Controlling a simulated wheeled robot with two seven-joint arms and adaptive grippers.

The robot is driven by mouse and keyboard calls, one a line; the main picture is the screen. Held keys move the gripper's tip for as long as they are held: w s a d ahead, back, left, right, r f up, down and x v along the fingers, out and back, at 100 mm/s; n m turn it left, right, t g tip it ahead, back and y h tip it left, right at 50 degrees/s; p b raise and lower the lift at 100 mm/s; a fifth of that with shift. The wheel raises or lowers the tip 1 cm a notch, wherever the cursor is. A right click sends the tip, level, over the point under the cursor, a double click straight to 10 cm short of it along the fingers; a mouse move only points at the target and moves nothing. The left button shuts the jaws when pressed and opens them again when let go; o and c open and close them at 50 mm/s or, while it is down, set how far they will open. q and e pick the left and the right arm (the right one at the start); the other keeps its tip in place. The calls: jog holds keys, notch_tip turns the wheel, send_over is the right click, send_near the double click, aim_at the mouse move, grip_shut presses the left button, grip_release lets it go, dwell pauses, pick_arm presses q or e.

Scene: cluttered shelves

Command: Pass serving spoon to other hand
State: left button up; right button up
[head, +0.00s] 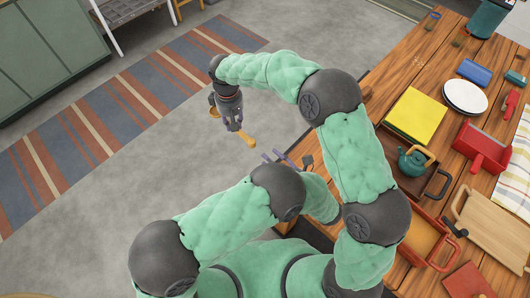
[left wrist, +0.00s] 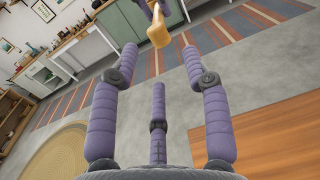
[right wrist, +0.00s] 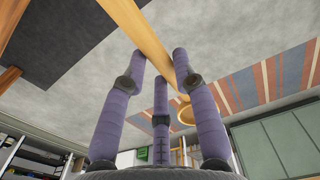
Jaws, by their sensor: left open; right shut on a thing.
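The serving spoon (head: 247,141) is light wood and crosses between the fingers of my right gripper (head: 234,127), with ends showing on both sides. In the right wrist view its long handle (right wrist: 147,35) runs from the top edge down between the fingertips of my right gripper (right wrist: 164,62), with a rounded part beyond. My left gripper (head: 284,158) is open and empty, below and to the right of the spoon in the head view. In the left wrist view one spoon end (left wrist: 159,34) lies ahead, beyond the open fingertips of my left gripper (left wrist: 160,50), apart from them.
A wooden table at right holds a yellow book (head: 414,116), a white plate (head: 465,96), a teal teapot (head: 412,161), a red bin (head: 481,149) and a wooden board (head: 497,230). Open grey floor and a striped rug (head: 110,125) lie beneath the spoon.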

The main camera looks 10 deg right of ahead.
pick_arm(q)
jog(key=shift+o, duration=0.4)
jog(key=shift+s, duration=0.1)
notch_tip(320, 180, up, 12)
jog(key=g+h, duration=0.5)
jog(key=g, duration=0.2)
jog(key=x, duration=0.7)
jog(key=shift+f+h, duration=0.3)
pick_arm(e)
jog(key=d+r+m, duration=0.5)
jog(key=d, duration=0.1)
jog(key=shift+d+r+m, duration=0.2)
jog(key=shift+r+m, duration=0.1)
jog(key=shift+r, duration=0.05)
pick_arm(q)
jog(key=shift+d, duration=0.15)
grip_shut()
pick_arm(e)
jog(key=o, duration=1.1)
